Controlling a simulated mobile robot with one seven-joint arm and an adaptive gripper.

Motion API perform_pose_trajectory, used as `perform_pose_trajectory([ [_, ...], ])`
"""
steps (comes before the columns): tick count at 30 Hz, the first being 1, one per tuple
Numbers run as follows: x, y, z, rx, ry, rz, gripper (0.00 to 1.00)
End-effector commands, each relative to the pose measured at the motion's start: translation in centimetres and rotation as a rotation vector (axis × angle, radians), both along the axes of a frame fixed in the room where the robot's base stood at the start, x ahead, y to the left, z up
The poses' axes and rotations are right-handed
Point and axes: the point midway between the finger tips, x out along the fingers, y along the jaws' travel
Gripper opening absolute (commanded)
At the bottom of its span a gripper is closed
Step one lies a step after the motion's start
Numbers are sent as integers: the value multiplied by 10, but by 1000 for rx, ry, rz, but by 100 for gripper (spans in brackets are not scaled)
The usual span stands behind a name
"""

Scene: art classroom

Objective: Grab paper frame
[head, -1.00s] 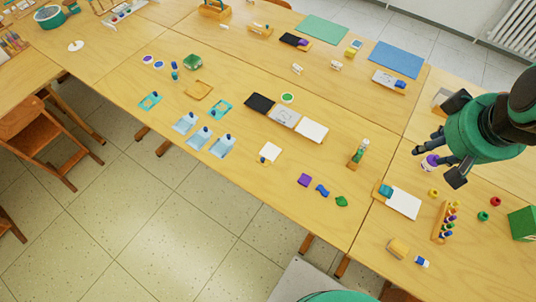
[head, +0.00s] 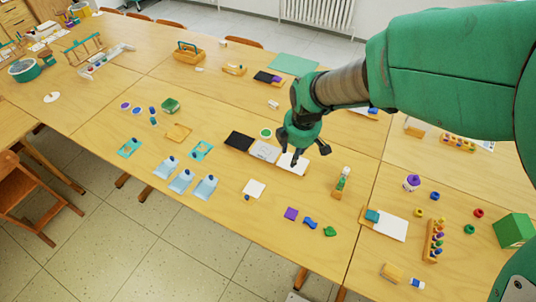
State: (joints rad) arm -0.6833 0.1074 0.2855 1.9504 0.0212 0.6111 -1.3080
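My gripper (head: 303,152) hangs over the long table, above the white sheet at the right end of a row of flat sheets. Its dark fingers are spread and hold nothing that I can see. An orange, open, frame-like piece (head: 179,132) lies flat left of the black sheet, well to the left of my gripper. Two teal frame-like pieces, one at the left (head: 129,148) and one nearer the middle (head: 201,150), lie close by with small items on them. I cannot tell which one is the paper frame. My gripper partly hides the white sheet (head: 290,167).
A black sheet (head: 239,140) and a grey sheet (head: 264,151) lie left of my gripper. A green bottle (head: 342,180) stands upright to the right. Bare tabletop (head: 240,105) lies behind the sheets.

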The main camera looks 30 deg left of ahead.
Motion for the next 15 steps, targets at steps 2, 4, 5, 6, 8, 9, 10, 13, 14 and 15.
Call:
perform_pose_trajectory([
  [2, -7, 27, -26, -20, 7, 102, 38],
  [4, -14, 47, -47, -36, 12, 191, 38],
  [5, -17, 56, -56, -43, 13, 228, 38],
  [6, -23, 67, -69, -52, 15, 280, 38],
  [8, -30, 84, -88, -64, 18, 355, 38],
  [9, -36, 94, -100, -72, 20, 403, 38],
  [10, -40, 102, -109, -78, 20, 438, 38],
  [13, -53, 122, -135, -92, 23, 539, 38],
  [14, -57, 127, -142, -96, 24, 565, 38],
  [15, -61, 132, -149, -100, 25, 595, 38],
])
